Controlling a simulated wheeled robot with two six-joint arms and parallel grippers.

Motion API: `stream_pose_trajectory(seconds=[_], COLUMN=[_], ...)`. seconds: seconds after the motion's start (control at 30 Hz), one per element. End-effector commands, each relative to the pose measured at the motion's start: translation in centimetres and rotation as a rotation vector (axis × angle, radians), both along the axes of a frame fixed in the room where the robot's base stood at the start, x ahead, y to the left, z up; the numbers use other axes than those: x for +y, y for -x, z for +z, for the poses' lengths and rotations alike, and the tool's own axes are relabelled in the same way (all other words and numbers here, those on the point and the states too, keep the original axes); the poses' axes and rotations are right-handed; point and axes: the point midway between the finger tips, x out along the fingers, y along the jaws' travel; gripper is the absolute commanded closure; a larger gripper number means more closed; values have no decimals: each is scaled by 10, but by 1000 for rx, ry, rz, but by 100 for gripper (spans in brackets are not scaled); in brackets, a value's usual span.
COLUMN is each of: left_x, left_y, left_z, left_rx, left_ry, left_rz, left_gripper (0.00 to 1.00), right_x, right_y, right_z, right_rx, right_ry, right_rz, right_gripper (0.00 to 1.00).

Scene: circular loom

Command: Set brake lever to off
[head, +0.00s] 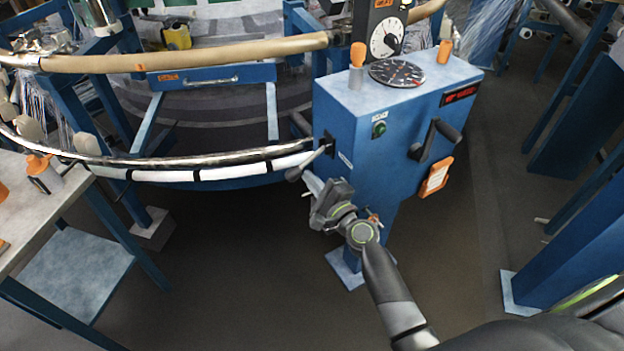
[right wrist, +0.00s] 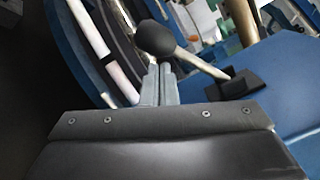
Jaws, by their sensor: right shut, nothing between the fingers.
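The brake lever (head: 294,174) sticks out of a black slot plate on the left face of the blue control box (head: 345,125). Its dark round knob points down and left. In the right wrist view the knob (right wrist: 155,38) is just beyond my fingertips, and its pale rod runs right to the black plate (right wrist: 237,87). My right gripper (head: 308,181) is shut and empty, with its tips close beside the knob. I cannot tell whether they touch it. Any marking for the lever's positions is too small to read. My left gripper is not in view.
The loom's curved rail (head: 200,165) runs left from near the lever. A dial (head: 397,73) sits on the box top, and a black crank (head: 435,140) and green button (head: 379,129) are on its front. A grey table (head: 40,205) stands left. The floor below is open.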

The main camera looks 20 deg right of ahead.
Motion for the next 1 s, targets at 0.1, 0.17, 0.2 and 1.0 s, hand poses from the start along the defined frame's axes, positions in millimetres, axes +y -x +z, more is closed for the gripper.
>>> stream_pose_trajectory(seconds=[0.1,0.17,0.2,1.0], left_x=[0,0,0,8], left_y=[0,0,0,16], left_z=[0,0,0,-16], left_rx=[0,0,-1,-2], left_ry=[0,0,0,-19], left_rz=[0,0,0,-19], left_gripper=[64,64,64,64], right_x=[0,0,0,11], right_y=[0,0,0,2], right_z=[0,0,0,13], right_rx=[0,0,1,30], right_ry=[0,-1,-4,-167], right_rz=[0,0,0,1], right_gripper=[100,100,100,100])
